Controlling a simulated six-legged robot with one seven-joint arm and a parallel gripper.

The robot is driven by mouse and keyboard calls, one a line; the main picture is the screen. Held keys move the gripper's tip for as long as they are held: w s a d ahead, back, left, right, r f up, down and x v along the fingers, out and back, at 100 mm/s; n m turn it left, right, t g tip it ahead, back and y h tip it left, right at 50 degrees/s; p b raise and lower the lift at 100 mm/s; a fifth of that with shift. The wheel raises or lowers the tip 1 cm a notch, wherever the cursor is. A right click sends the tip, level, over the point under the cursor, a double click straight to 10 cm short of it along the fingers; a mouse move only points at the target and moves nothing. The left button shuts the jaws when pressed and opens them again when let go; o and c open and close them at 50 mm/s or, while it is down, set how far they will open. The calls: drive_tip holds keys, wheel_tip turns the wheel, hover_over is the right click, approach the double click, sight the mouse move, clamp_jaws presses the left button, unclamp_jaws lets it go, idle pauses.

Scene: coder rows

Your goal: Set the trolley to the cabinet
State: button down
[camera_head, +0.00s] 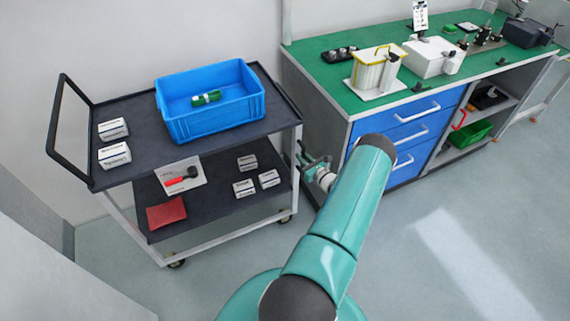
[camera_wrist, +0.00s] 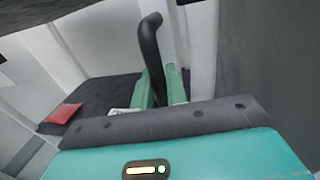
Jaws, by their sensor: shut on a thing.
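The trolley (camera_head: 150,145) has two dark shelves, a pale frame and casters. It stands upright at the left, its right end beside the left side panel of the cabinet (camera_head: 325,115), apart from it by a narrow gap. The cabinet has a green top and blue drawers. My gripper (camera_head: 314,168) is low at the trolley's right end, partly hidden by my arm in the head view. In the wrist view my green fingers (camera_wrist: 162,88) are shut on a black curved handle (camera_wrist: 149,40) at the trolley's end. The trolley's lower shelf (camera_wrist: 100,90) shows behind it.
A blue bin (camera_head: 215,125) with a green item and white boxes sit on the trolley's top shelf. A red cloth (camera_head: 166,214) and more boxes lie below. Equipment stands on the cabinet top. The floor (camera_head: 450,220) at the right is clear; a pale block (camera_head: 60,270) stands front left.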

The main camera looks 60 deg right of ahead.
drive_tip(key=s+d, duration=0.4)
drive_tip(key=d, duration=0.2)
drive_tip(key=shift+d, duration=0.4)
drive_tip(key=shift+s+d+r, duration=0.1)
drive_tip(key=shift+s, duration=0.1)
drive_tip(key=c, duration=1.5)
unclamp_jaws()
drive_tip(key=v, duration=1.3)
drive_tip(key=shift+s+a, duration=0.2)
drive_tip(key=shift+s, duration=0.05)
